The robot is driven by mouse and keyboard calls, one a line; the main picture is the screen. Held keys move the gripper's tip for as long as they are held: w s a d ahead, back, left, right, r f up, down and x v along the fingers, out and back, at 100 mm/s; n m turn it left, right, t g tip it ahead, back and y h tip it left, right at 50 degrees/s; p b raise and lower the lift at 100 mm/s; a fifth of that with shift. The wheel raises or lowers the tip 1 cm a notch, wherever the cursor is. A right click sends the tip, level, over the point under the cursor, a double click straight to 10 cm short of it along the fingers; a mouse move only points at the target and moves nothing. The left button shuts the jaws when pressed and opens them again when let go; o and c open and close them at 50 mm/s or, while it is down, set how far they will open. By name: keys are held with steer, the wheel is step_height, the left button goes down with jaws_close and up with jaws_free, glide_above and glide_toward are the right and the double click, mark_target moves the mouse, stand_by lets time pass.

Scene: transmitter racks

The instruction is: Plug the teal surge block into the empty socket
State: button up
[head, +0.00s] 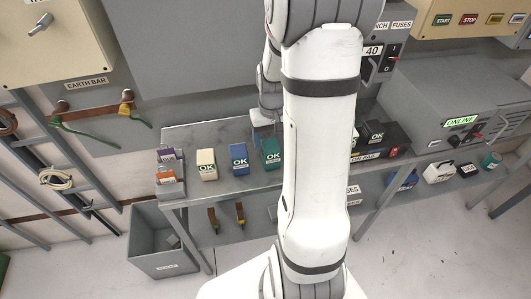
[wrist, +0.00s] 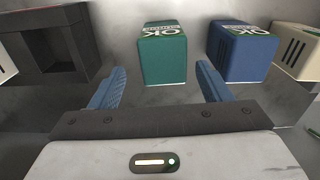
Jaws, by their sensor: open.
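The teal surge block (head: 271,153) stands on the grey bench, at the right end of a row of blocks, with "OK" on its top. In the wrist view the teal block (wrist: 163,58) is ahead of my gripper (wrist: 160,85), roughly centred between the two blue fingers. The fingers are spread wide and nothing is held. A dark housing with an empty recess, the socket (wrist: 58,50), shows at the left of the wrist view. In the head view my arm hides most of that housing; part of a black unit (head: 393,150) shows to the right.
A blue block (wrist: 241,52) stands close beside the teal one, near the right finger, with a cream block (wrist: 297,50) beyond. Purple (head: 168,155) and orange (head: 167,174) items sit at the bench's left end. A grey bin (head: 160,262) stands on the floor.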

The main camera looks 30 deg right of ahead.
mark_target(270, 144)
steer(key=f, duration=0.4)
steer(key=shift+s+a+f, duration=0.15)
steer(key=shift+a, duration=0.2)
steer(key=shift+c, duration=0.2)
steer(key=c, duration=1.1)
